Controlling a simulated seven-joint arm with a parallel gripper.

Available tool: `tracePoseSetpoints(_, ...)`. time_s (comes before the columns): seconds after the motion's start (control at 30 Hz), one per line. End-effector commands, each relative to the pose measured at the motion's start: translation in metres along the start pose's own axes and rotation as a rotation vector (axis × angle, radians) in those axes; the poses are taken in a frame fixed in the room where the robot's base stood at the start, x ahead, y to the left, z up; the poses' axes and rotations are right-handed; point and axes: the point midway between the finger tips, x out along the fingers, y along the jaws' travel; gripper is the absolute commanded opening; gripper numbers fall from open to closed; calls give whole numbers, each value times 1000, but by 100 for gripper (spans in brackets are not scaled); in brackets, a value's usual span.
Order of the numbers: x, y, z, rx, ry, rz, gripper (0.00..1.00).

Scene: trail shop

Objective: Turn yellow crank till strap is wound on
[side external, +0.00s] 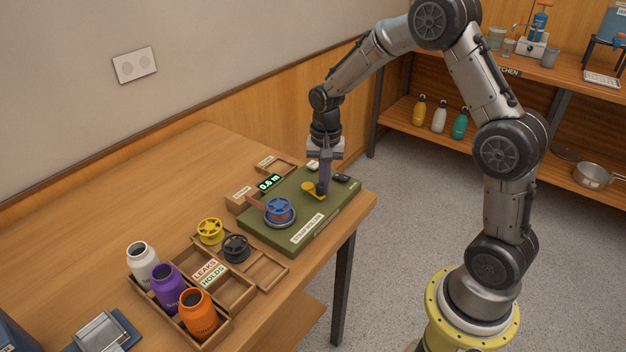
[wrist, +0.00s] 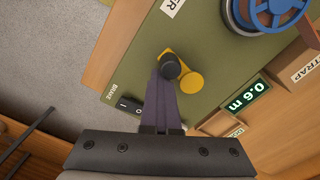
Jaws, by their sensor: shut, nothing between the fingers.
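The yellow crank (side external: 314,188) is on the green base (side external: 300,238) of the strap roller. In the wrist view the yellow crank arm (wrist: 192,82) carries a black knob (wrist: 170,67). My gripper (side external: 323,190) points down at the crank, fingers shut with nothing between them. In the wrist view the fingertips (wrist: 165,75) are right at the knob; whether they touch it I cannot tell. A blue reel (side external: 279,210) sits left of the crank, and it also shows in the wrist view (wrist: 275,12). A display (side external: 269,183) reads 0.6 m.
A brake switch (wrist: 131,104) is on the base near my gripper. A wooden tray with a yellow reel (side external: 210,231) and a black reel (side external: 236,248) lies to the left. White, purple (side external: 167,287) and orange bottles stand farther front. The table's back left is clear.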

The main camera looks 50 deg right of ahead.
Motion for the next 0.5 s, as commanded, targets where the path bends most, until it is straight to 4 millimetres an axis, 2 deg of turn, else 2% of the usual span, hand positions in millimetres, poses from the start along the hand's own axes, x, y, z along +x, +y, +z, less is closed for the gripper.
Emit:
tracePoseSetpoints(0.2,0,-4,15,-2,-1,0,0)
tracePoseSetpoints(0.5,0,-12,25,-2,-2,1,0)
